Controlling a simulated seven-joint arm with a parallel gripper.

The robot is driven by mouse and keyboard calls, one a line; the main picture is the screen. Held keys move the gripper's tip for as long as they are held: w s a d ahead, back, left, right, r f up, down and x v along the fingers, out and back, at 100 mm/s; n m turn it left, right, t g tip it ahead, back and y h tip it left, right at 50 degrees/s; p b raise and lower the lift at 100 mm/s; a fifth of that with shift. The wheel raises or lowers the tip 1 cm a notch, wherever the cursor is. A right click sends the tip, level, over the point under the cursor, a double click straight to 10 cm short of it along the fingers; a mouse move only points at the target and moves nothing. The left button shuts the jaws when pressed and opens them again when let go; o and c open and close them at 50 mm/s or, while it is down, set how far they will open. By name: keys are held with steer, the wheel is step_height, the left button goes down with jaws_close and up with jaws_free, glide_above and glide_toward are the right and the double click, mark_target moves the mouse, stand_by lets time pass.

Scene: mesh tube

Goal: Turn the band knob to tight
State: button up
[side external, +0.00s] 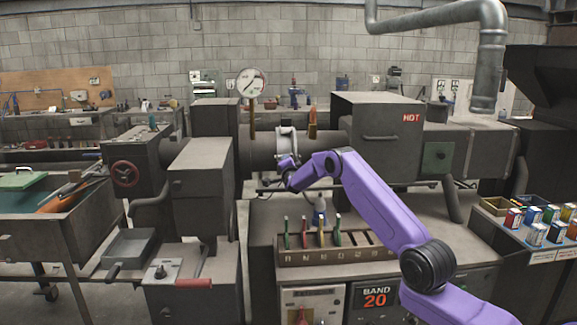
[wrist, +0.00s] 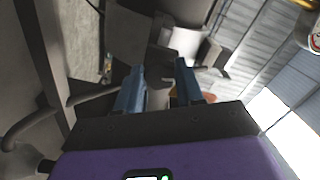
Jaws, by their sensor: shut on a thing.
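A pale band (side external: 287,140) is wrapped around the dark horizontal tube (side external: 262,152) in the side view. My gripper (side external: 289,162) is at the lower front of this band. In the wrist view the two blue fingers of my gripper (wrist: 160,82) stand a little apart, with a small greyish piece between them, and the pale band (wrist: 187,42) shows just beyond. The gripper is shut on this piece, which appears to be the band knob; the fingers hide most of it. Its setting cannot be read. A display (side external: 376,297) reads "BAND 20".
A round gauge (side external: 251,82) stands above the tube. A dark block marked HOT (side external: 385,135) is right of the band. A rack (side external: 335,252) with several coloured-handled tools stands below my arm. Small boxes (side external: 545,222) sit at the far right.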

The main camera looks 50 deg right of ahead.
steer(key=shift+s+d+r+m, duration=0.1)
steer(key=shift+m, duration=4.8)
steer(key=shift+s+d+r+m, duration=0.1)
steer(key=shift+m, duration=4.8)
steer(key=shift+s+d+m, duration=0.1)
steer(key=shift+m, duration=4.8)
steer(key=shift+a+m, duration=0.1)
steer(key=shift+m, duration=0.5)
steer(key=o, duration=1)
steer(key=shift+o, duration=0.2)
steer(key=shift+w+r+n, duration=0.1)
steer(key=shift+n, duration=1.9)
